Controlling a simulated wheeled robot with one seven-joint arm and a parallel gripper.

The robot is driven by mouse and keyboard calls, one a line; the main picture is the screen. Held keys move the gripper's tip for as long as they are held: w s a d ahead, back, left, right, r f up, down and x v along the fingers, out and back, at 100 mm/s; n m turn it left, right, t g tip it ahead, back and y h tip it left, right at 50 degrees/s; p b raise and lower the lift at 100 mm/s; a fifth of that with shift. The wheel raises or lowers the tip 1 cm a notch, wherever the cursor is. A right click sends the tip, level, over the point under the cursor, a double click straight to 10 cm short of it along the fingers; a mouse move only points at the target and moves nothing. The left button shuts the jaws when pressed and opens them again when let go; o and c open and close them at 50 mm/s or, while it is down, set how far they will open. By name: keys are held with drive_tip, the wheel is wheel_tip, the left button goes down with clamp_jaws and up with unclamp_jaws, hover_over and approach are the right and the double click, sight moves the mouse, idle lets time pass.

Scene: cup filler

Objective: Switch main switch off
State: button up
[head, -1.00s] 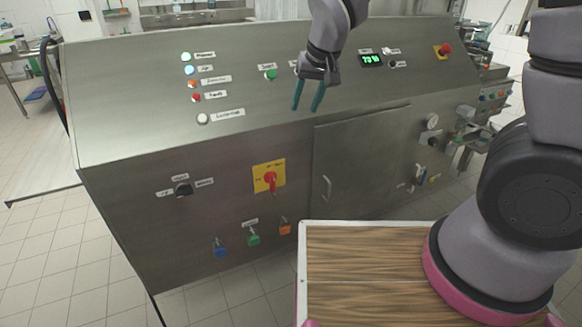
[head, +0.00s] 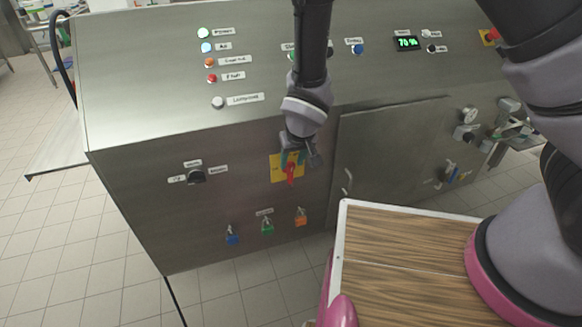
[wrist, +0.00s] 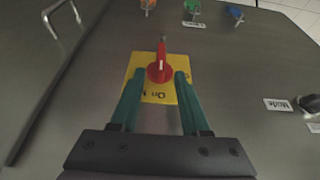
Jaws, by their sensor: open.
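The main switch is a red rotary handle (head: 291,175) on a yellow plate (head: 274,169) on the machine's front panel. In the wrist view the red handle (wrist: 160,68) sits on its yellow plate (wrist: 150,95), its lever in line with the gripper's reach; the word "On" shows on the plate. My gripper (wrist: 155,82) is open, its two green fingers apart on either side of the red knob's near part. In the head view my gripper (head: 293,160) covers the plate's upper part. I cannot tell whether the fingers touch the handle.
A black selector (head: 196,176) is left of the switch. Blue (head: 232,239), green (head: 267,227) and orange (head: 300,220) padlocks hang below. A door handle (head: 347,183) is to the right. A wood-topped surface (head: 400,265) is in front.

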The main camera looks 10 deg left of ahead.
sight(291, 165)
drive_tip(key=shift+x, duration=2.05)
clamp_jaws()
